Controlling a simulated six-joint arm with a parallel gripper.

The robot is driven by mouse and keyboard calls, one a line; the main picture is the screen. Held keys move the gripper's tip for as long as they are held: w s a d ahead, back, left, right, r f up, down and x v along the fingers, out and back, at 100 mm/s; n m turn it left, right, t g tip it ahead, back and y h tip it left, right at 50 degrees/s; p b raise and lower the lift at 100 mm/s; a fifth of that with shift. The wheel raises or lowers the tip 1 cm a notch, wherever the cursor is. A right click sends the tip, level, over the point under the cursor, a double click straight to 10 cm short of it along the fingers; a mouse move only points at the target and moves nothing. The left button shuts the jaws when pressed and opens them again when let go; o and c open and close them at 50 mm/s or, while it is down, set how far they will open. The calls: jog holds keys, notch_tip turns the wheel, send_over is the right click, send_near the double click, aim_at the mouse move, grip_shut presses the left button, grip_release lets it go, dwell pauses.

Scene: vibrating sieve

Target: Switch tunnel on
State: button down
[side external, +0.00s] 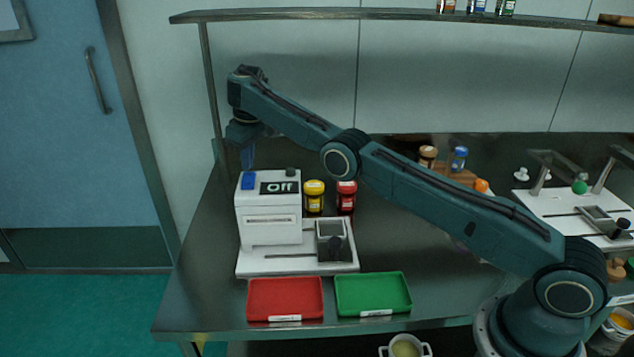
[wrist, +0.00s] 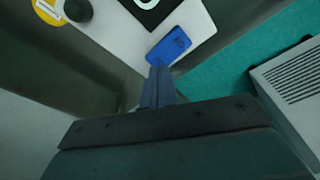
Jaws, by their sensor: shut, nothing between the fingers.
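The tunnel (side external: 270,222) is a white box-shaped machine on the left of the bench. Its top carries a black display (side external: 279,188) reading "Off", a dark knob (side external: 290,172) and a blue button (side external: 248,181). My gripper (side external: 248,160) points down just above the blue button, with a small gap visible. In the wrist view my shut, empty gripper fingers (wrist: 158,74) sit beside the blue button (wrist: 168,46), and the display (wrist: 150,8) shows only in part at the top edge.
A yellow-lidded jar (side external: 314,196) and a red-lidded jar (side external: 346,196) stand right of the tunnel. A red tray (side external: 285,315) and a green tray (side external: 373,309) lie in front. A shelf (side external: 400,14) runs above. A second white device (side external: 575,212) stands at right.

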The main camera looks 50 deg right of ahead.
dwell(0.4)
notch_tip(320, 180, up, 7)
dwell(1.1)
dwell(0.3)
notch_tip(320, 180, up, 12)
send_over(251, 175)
jog(key=s+d, duration=0.2)
jog(key=s, duration=0.5)
jog(key=s+d+r+m+t+h, duration=0.1)
jog(key=s+r, duration=0.2)
jog(key=s, duration=0.4)
jog(key=s+d+r+m+t, duration=0.1)
jog(key=s+r, duration=0.2)
jog(key=s, duration=0.4)
jog(key=s+f, duration=0.3)
jog(key=s, duration=0.6)
jog(key=s+a+f+t, duration=0.1)
jog(key=s+f, duration=0.3)
jog(key=s, duration=0.5)
jog(key=s+f+m, duration=0.1)
jog(key=s+f, duration=0.3)
jog(key=s, duration=0.5)
jog(key=shift+s+a+f+t+y, duration=0.2)
jog(key=shift+a+f+t+y, duration=0.1)
jog(key=shift+a+t, duration=0.1)
